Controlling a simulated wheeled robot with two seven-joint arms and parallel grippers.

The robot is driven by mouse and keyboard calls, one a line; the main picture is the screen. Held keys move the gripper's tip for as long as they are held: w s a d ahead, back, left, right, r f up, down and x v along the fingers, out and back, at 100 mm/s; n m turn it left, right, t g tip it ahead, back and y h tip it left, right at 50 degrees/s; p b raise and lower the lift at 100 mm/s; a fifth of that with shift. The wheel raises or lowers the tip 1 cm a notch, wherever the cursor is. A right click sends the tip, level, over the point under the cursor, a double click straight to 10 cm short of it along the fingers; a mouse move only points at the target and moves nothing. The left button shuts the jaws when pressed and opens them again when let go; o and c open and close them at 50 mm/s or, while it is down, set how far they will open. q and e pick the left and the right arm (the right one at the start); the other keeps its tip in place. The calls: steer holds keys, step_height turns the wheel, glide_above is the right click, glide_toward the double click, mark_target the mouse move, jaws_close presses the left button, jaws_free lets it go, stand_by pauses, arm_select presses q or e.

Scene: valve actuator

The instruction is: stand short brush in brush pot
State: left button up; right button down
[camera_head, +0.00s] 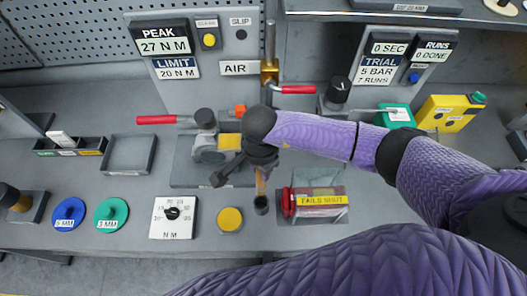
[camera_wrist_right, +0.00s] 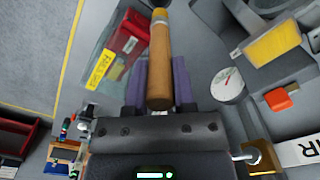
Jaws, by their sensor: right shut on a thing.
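My right gripper (camera_head: 262,164) is shut on the wooden handle of the short brush (camera_head: 260,183) and points down over the bench. In the right wrist view the brush handle (camera_wrist_right: 160,50) lies between the two purple fingers of the right gripper (camera_wrist_right: 161,82). A small dark cup-like shape (camera_head: 261,205), which looks like the brush pot, is at the lower end of the brush in the head view. I cannot tell whether the brush tip is inside it or just above it. The bristles are hidden or too small to see. My left gripper is not in view.
A clear box with a red part, labelled FAILS SHUT (camera_head: 318,200), stands close right of the brush. The valve with a red lever (camera_head: 207,145) is behind left. A yellow disc (camera_head: 230,219) and a dial block (camera_head: 173,216) lie left. The bench front edge is near.

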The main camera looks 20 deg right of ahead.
mark_target(261, 189)
steer(key=shift+a+f+b, duration=0.1)
steer(key=shift+f+b, duration=0.3)
steer(key=shift+f, duration=0.2)
step_height(261, 189, down, 10)
steer(key=b, duration=0.8)
steer(key=shift+b, duration=0.35)
steer(key=shift+r, duration=0.1)
steer(key=shift+c, duration=1.8)
jaws_free()
steer(key=shift+r, duration=0.1)
step_height(261, 189, up, 10)
steer(key=shift+f, duration=0.15)
